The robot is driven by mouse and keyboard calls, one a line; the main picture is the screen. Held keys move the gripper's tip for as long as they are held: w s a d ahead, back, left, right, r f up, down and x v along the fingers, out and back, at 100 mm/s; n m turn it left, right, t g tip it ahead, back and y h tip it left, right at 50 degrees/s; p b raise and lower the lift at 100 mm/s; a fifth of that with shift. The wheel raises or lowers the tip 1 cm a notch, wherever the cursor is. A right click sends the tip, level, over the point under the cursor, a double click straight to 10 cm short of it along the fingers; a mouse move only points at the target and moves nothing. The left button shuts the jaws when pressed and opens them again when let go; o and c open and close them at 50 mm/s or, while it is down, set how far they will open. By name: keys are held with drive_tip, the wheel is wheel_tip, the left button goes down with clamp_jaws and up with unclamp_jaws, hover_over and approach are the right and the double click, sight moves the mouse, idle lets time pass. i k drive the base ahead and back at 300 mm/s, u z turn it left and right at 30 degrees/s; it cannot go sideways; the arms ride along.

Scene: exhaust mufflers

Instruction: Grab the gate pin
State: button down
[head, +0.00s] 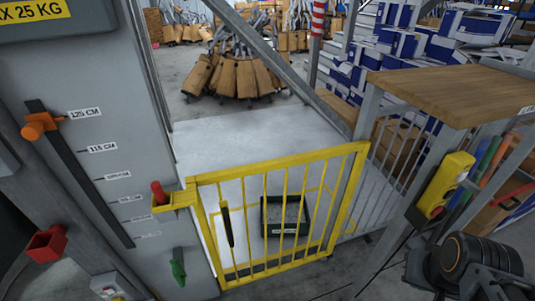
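A red pin (158,190), which looks like the gate pin, stands upright in a yellow bracket (172,202) on the grey post. The bracket is at the upper left corner of the yellow barred gate (280,163). The gate looks shut, and the pin's lower part is hidden in the bracket. Part of my dark arm shows at the lower right, well apart from the pin. My gripper's fingers do not show.
The grey post (103,165) carries an orange knob (38,126) on a height scale, a red holder (47,242) and a green handle (178,267). A dark crate (285,230) sits behind the gate. A wooden-topped stand (450,90) with a yellow control box (446,180) is at right.

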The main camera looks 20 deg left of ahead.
sight(159, 196)
drive_tip(key=u, duration=1.55)
drive_tip(key=i, duration=0.8)
drive_tip(key=u, duration=2.9)
